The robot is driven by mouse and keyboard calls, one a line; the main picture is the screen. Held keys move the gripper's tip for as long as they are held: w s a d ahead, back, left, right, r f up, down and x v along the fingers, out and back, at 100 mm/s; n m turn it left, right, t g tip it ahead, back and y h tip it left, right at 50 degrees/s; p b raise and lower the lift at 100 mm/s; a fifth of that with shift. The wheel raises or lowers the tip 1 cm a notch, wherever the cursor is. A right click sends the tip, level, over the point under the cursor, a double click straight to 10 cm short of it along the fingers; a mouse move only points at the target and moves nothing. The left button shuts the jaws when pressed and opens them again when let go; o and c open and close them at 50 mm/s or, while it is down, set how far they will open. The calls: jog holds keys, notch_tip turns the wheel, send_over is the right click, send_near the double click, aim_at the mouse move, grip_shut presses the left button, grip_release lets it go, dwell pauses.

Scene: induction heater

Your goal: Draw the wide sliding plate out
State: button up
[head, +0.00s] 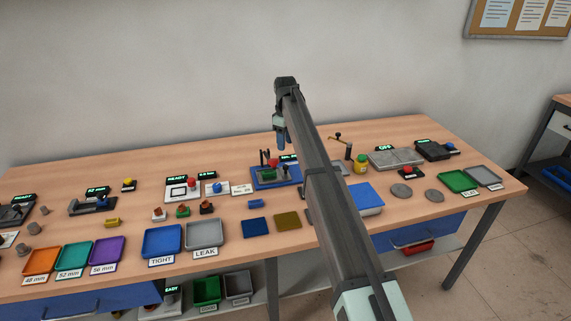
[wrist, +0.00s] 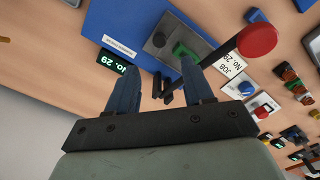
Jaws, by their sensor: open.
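My gripper (head: 281,146) hangs above the blue-based fixture (head: 290,182) at the back middle of the bench. In the wrist view my gripper (wrist: 162,68) is open, and nothing shows held between its fingers. Beyond the fingertips, the fixture's blue base (wrist: 115,20) carries a grey plate (wrist: 205,38) with a green block (wrist: 183,49). A red knob (wrist: 257,40) on a dark lever stands right of the fingers. A wide grey slab (head: 397,157) lies by an OFF display farther right. I cannot tell which part is the wide sliding plate. My arm hides part of the fixture.
A green display (wrist: 113,61) sits beside the blue base. A JOB card (wrist: 234,68) and a blue-knob box (wrist: 246,86) stand close by. A yellow jar (head: 361,164) is right of my arm. Blue (head: 162,240) and grey (head: 203,234) trays line the front.

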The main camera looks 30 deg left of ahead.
aim_at(286, 166)
notch_tip(286, 166, down, 10)
jog(key=shift+f, duration=0.2)
dwell(0.4)
grip_shut()
dwell(0.5)
